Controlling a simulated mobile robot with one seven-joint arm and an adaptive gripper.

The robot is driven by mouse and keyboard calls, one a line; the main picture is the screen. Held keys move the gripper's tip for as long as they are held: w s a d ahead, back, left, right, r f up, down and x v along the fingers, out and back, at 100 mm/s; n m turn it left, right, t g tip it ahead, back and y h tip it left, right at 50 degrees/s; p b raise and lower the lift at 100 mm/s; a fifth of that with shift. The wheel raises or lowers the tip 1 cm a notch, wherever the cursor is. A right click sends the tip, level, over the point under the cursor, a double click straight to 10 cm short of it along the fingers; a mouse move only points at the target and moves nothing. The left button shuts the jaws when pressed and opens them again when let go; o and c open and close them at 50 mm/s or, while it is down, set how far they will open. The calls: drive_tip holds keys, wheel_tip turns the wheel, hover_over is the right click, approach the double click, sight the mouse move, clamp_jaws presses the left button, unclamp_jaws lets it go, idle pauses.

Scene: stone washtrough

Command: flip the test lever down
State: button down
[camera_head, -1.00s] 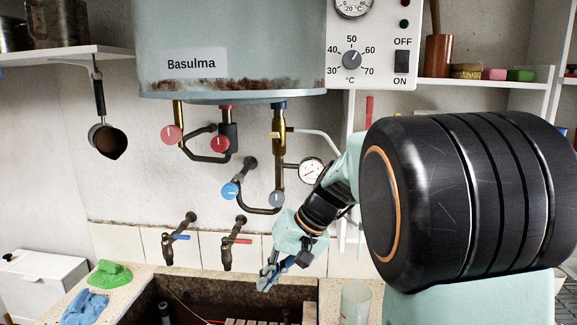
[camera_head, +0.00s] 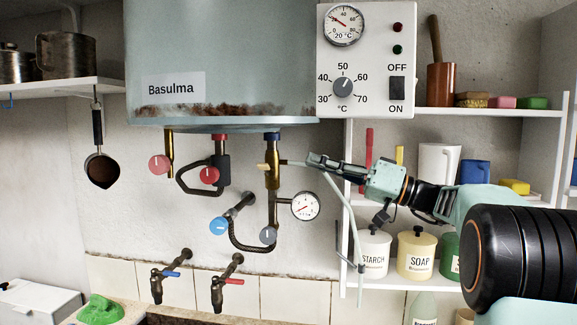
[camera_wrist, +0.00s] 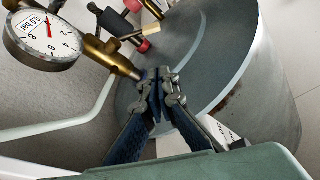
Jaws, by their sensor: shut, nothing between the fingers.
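A small pale yellow lever (camera_head: 262,166) sticks out roughly level from the left side of the brass valve (camera_head: 273,175) under the tank; it appears to be the test lever. The wrist view shows a pale lever (camera_wrist: 134,35) beside the brass valve (camera_wrist: 112,58). My gripper (camera_head: 313,159) is right of the valve at about the lever's height, pointing left, apart from the lever in the head view. The fingertips (camera_wrist: 161,76) are shut and empty in the wrist view. Whether they touch the valve's end cannot be told.
The pressure gauge (camera_head: 305,206) sits just below my gripper. A pale drain tube (camera_head: 341,195) runs from the valve past my fingers. The tank (camera_head: 230,70) hangs above, with the control box (camera_head: 366,90) at right. Shelves with jars (camera_head: 415,252) stand behind my arm.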

drive_tip(key=shift+d+r, duration=0.35)
drive_tip(key=shift+a, duration=0.1)
wheel_tip(320, 180, up, 3)
drive_tip(key=p, duration=0.3)
hover_over(266, 170)
drive_tip(key=d, duration=0.3)
drive_tip(key=shift+s+a+f, duration=0.1)
drive_tip(key=shift+s+f, duration=0.15)
drive_tip(key=shift+f, duration=0.35)
drive_tip(key=shift+s+f, duration=0.2)
drive_tip(key=shift+f, duration=0.45)
drive_tip(key=shift+s+a+f, duration=0.1)
drive_tip(key=shift+s+f, duration=0.15)
drive_tip(key=shift+f, duration=0.35)
drive_tip(key=shift+f+y+b, duration=0.2)
drive_tip(key=shift+y+b, duration=0.1)
drive_tip(key=shift+b, duration=0.1)
